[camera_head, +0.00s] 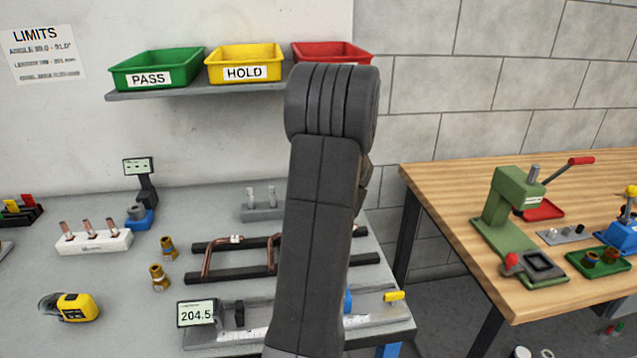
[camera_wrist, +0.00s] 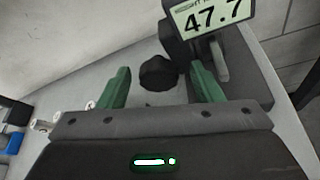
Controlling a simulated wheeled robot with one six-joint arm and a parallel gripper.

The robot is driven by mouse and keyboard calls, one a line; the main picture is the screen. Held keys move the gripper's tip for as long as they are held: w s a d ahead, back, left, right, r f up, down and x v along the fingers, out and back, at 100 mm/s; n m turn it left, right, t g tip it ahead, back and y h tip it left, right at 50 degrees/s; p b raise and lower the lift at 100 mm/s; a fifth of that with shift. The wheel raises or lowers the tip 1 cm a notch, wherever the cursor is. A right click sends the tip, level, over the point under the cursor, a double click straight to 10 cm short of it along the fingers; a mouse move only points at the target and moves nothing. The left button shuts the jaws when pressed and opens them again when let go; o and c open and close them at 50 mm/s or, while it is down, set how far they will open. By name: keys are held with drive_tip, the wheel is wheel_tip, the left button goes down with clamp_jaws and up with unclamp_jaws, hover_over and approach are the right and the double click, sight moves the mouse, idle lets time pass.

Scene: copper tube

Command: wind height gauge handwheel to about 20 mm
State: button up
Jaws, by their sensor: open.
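The height gauge (camera_wrist: 178,38) fills the upper right of the wrist view, with a tilted display (camera_wrist: 212,14) that reads 47.7. A dark round knob, which looks like the handwheel (camera_wrist: 158,74), shows between my fingers. My gripper (camera_wrist: 160,68) is open, with one green finger on each side of the knob. A gap shows between each finger and the knob, and I cannot tell its depth from the fingertips. In the head view my arm stands in front and hides my gripper and the gauge.
On the grey bench, a copper tube (camera_head: 207,258) lies on dark rails, and a length gauge display (camera_head: 196,314) reads 204.5. A yellow tape measure (camera_head: 77,307) lies at left. Green (camera_head: 157,69), yellow (camera_head: 244,64) and red bins (camera_head: 333,52) stand on a shelf. A wooden table (camera_head: 440,185) stands right.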

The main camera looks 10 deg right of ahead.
drive_tip(key=shift+x, duration=0.95)
drive_tip(key=c, duration=1)
drive_tip(key=shift+a+b, duration=0.1)
drive_tip(key=shift+b, duration=0.2)
drive_tip(key=shift+f+n+h+b, duration=0.1)
drive_tip(key=shift+n+h+b, duration=0.5)
drive_tip(key=shift+b, duration=0.5)
drive_tip(key=n+h+b, duration=0.1)
drive_tip(key=b, duration=0.1)
drive_tip(key=shift+a+n+b, duration=0.1)
drive_tip(key=shift+n+b, duration=0.2)
drive_tip(key=shift+n, duration=0.1)
drive_tip(key=shift+n+h+b, duration=0.7)
drive_tip(key=shift+n+b, duration=0.4)
drive_tip(key=shift+b, duration=0.45)
